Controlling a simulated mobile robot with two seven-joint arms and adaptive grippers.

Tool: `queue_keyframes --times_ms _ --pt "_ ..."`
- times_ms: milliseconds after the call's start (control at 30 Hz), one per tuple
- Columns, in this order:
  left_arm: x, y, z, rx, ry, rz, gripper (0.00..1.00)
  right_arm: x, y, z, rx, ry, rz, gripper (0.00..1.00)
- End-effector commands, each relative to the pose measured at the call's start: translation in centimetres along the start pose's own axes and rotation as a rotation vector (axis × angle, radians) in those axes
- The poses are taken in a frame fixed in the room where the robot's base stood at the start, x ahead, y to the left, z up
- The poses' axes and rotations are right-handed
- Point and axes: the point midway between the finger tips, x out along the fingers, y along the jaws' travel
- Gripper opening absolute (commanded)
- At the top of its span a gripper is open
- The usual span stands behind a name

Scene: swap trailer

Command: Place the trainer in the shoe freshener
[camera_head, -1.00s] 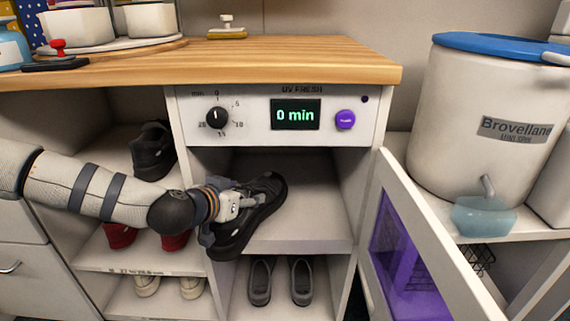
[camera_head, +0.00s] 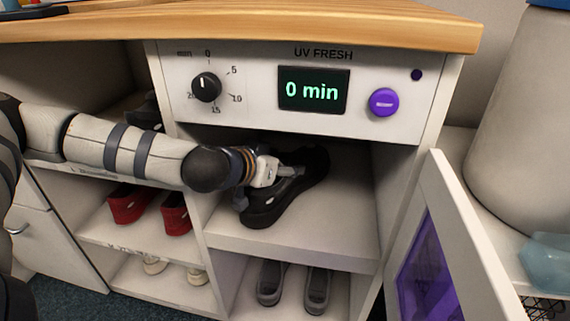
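The black trainer (camera_head: 290,194) is inside the shoe freshener's open compartment, toe end toward the back right, at or just above its floor (camera_head: 330,237); contact is hard to tell. My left gripper (camera_head: 277,177) reaches in from the left and its fingers are at the trainer's upper, seemingly closed on it; the fingertips are partly hidden. The shoe freshener's panel (camera_head: 250,105) shows a dial (camera_head: 206,87), a display (camera_head: 313,90) reading 0 min and a purple button (camera_head: 384,102). Its door (camera_head: 440,225) with a purple window stands open at the right. My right gripper is not in view.
Red shoes (camera_head: 130,204) stand on the shelf to the left, with pale shoes (camera_head: 155,265) below them. Grey shoes (camera_head: 270,283) stand under the compartment. A white container (camera_head: 515,130) stands at the right. Compartment room is free right of the trainer.

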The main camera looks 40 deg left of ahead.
Motion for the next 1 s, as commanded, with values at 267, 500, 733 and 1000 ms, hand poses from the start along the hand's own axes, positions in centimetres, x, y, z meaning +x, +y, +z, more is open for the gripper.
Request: queue_keyframes --times_ms 267,500,733,1000 --pt "0.0 0.0 0.0 0.001 0.000 0.000 0.75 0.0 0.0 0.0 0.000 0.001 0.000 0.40" --pt "-1.1 0.0 -0.4 0.000 0.002 0.001 0.75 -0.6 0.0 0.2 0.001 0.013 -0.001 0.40" --pt "-7.5 0.0 -0.9 -0.005 0.006 0.000 0.75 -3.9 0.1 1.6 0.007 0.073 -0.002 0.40" --pt "-11.8 0.0 -0.3 -0.002 0.002 -0.001 0.75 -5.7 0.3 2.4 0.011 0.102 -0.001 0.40"
